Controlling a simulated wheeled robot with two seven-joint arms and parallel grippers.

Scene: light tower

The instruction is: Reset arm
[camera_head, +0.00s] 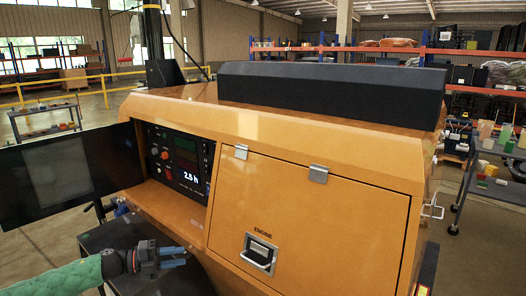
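My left gripper (184,256) is at the lower left, at the end of an arm with a green sleeve. Its two fingers point right with a small gap between them, and nothing shows in the gap. It is in front of the orange light tower cabinet (310,205), below the recessed control panel (178,158), and looks clear of both. My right gripper is not in view.
A dark door (60,172) stands swung open left of the panel. The engine hatch (310,215) is closed, with a latch handle (259,254). A long black box (330,92) lies on the cabinet top. A cart with small items (500,165) stands at right. Open floor shows at left.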

